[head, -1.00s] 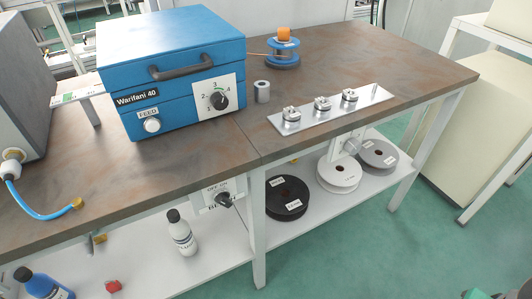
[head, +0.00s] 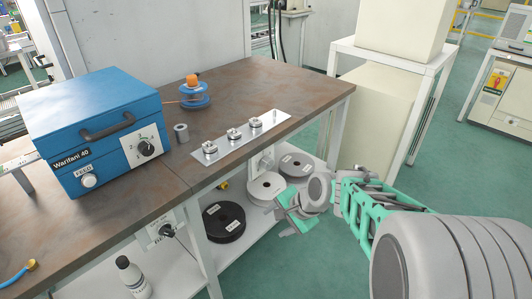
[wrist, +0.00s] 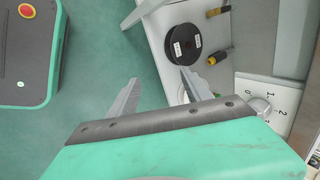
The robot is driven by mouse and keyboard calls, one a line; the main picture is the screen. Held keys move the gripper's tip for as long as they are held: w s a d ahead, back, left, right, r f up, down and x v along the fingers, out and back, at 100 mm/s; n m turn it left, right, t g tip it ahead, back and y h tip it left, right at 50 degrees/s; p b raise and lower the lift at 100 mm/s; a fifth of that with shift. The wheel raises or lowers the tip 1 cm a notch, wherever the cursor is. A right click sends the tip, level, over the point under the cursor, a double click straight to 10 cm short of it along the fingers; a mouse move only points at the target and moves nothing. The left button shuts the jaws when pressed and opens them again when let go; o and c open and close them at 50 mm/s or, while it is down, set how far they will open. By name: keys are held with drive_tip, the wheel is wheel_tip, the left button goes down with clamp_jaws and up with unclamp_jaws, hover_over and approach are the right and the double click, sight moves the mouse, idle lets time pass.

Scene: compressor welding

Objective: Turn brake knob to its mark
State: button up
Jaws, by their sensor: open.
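A pale knob (wrist: 262,105) on a white plate numbered 1, 2 and onward shows at the right of the wrist view. It seems to be the one on the white plate (head: 266,160) under the bench's front edge in the head view, small and partly hidden there. Its label and mark are not readable. My gripper (head: 284,226) is in front of the lower shelf, below and right of that plate. In the wrist view its two fingers (wrist: 158,76) are spread with nothing between them. The knob lies right of them, untouched.
A black knob (head: 167,230) sits on an OFF/ON plate farther left. The blue feeder box (head: 95,130) and a metal strip with several fittings (head: 240,137) are on the bench. Black (head: 224,222) and white (head: 266,187) spools lie on the shelf. Floor in front is clear.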

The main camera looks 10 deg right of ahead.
sight(270, 165)
drive_tip(key=w+d+r+m+t+y+p, duration=0.5)
drive_tip(key=w+r+m, duration=0.5)
drive_tip(key=m, duration=0.7)
drive_tip(key=shift+t+h, duration=0.5)
drive_tip(key=shift+t, duration=0.2)
drive_tip(key=x, duration=0.5)
drive_tip(key=d+f+b+x, duration=0.1)
drive_tip(key=x, duration=0.2)
drive_tip(key=shift+w+r, duration=0.1)
drive_tip(key=shift+w, duration=0.05)
clamp_jaws()
